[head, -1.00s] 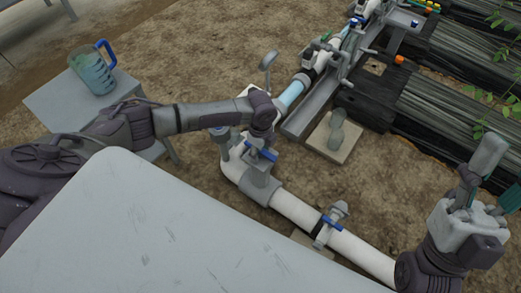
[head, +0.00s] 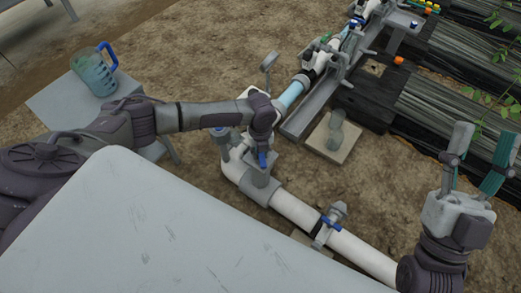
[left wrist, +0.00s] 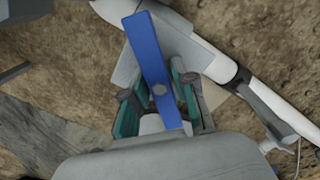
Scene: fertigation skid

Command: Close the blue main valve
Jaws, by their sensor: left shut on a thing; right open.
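The blue valve handle (head: 262,159) sits on a grey valve body (head: 258,180) on the white pipe, near its elbow. In the left wrist view the handle (left wrist: 150,50) is a long flat blue lever with a bolt at its middle. My left gripper (left wrist: 158,97) is shut on the lever, with teal-padded fingers on either side of it. In the head view my left gripper (head: 262,138) is mostly hidden by its own wrist.
A smaller valve with a blue handle (head: 330,222) is further along the white pipe (head: 296,210). A jug with a blue handle (head: 94,72) stands on a grey table (head: 75,108) at the left. A clear container (head: 336,130) stands on a pale slab. A grey panel fills the lower left.

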